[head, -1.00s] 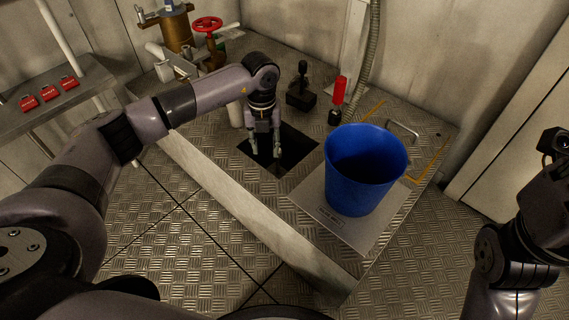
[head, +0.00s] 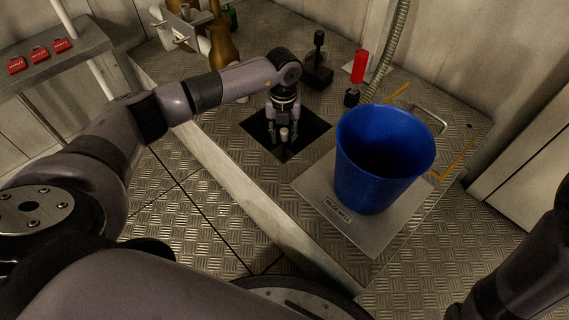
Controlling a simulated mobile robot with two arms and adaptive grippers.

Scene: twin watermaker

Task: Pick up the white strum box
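My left gripper (head: 284,137) points down into the dark square opening (head: 312,124) in the raised metal deck. Its two fingers are spread apart. A small pale, round-topped thing, which looks like the white strum box (head: 284,134), shows between the fingers, with dark gaps visible on both sides. Its lower part is lost in the dark opening. I cannot tell how far below the fingertips it sits. My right gripper is out of view; only part of my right arm shows at the lower right.
A blue bucket (head: 372,185) stands on a labelled metal plate (head: 328,207) right of the opening. Behind are a black lever (head: 318,65), a red-handled thing (head: 359,67) and a hose (head: 392,45). Brown and white pipework (head: 222,45) stands at the back left. Red boxes (head: 39,54) lie on a shelf.

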